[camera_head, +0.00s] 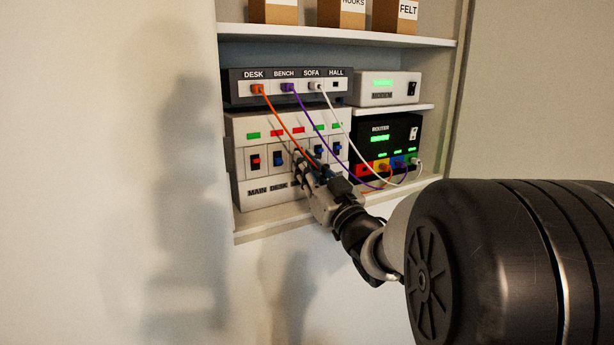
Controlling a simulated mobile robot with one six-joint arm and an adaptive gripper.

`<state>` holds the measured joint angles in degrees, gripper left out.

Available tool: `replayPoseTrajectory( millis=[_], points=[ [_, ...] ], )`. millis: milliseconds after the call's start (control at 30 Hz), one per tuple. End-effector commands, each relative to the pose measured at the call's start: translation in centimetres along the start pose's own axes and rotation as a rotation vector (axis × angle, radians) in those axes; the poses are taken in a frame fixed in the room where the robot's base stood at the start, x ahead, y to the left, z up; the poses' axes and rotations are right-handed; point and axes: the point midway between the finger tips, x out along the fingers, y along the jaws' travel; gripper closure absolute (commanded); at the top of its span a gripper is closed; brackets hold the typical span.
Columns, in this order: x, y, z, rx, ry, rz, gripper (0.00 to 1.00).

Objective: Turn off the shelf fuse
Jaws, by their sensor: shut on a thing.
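The white fuse box (236,165) stands on the lower shelf, with a row of switches under small indicator lights. The leftmost switch (255,160), labelled MAIN, is red under a green light. The DESK switch (279,158) is blue under a red light (277,133). The light to its right is also red (298,130); the two rightmost lights are green (319,128). My gripper (304,164) is at the middle-right of the box front, shut on a switch there. Its fingers hide the grip and the labels below, so I cannot tell which switch is SHELF.
Above the box is a dark hub (238,87) with orange, purple and white cables. The orange cable (283,117) and others hang close to my gripper and run to the black router (390,133) at right. A white device (375,89) sits above it.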

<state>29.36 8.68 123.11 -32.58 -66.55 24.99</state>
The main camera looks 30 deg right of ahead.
Motion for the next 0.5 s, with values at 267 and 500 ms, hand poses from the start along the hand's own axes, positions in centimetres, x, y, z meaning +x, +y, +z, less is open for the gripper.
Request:
replayPoseTrajectory(
  millis=[267,500],
  points=[
    [0.02,-0.02,-0.04,0.000,0.005,0.000,1.00],
    [0.02,-0.01,-0.04,0.000,0.005,0.000,0.81]
  ],
)
